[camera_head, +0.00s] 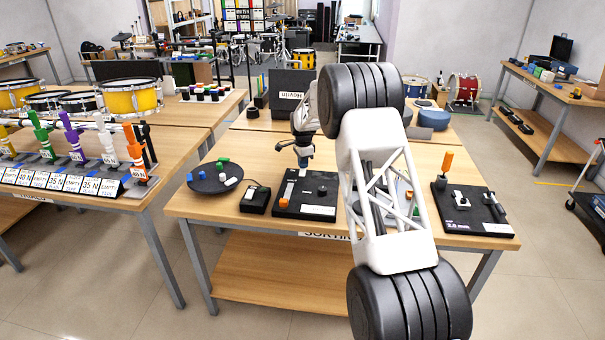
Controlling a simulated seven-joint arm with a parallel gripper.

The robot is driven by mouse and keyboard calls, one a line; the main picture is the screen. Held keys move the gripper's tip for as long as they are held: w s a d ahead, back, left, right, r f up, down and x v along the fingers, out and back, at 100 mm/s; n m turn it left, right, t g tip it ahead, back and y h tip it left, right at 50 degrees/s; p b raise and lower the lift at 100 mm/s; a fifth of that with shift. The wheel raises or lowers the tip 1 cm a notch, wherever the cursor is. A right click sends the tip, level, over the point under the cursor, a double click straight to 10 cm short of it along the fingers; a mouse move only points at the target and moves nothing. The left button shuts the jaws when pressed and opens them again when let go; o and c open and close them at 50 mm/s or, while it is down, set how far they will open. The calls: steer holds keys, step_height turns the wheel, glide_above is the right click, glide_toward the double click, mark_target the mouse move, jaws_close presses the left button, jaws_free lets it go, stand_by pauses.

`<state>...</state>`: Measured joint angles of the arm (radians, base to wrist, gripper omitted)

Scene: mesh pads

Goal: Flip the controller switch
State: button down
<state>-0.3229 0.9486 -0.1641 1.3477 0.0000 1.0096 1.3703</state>
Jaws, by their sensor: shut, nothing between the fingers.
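A small black box (255,199) with a little mark on top lies on the wooden table, left of a black board (318,211). It looks like the controller, but its switch is too small to make out. The black board carries a white strip, a dark knob and an orange piece (284,202). My gripper (303,163) points down over the back part of this board, to the right of and behind the black box. Its fingers look closed and hold nothing. I cannot tell whether the fingertips touch anything.
A round dark turntable (215,178) with several coloured blocks stands at left. A second black board (472,212) with an orange-handled tool stands at right. A dark panel (292,92) stands behind. The table front edge is near.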

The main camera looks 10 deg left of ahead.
steer(key=shift+f, duration=0.75)
stand_by(0.8)
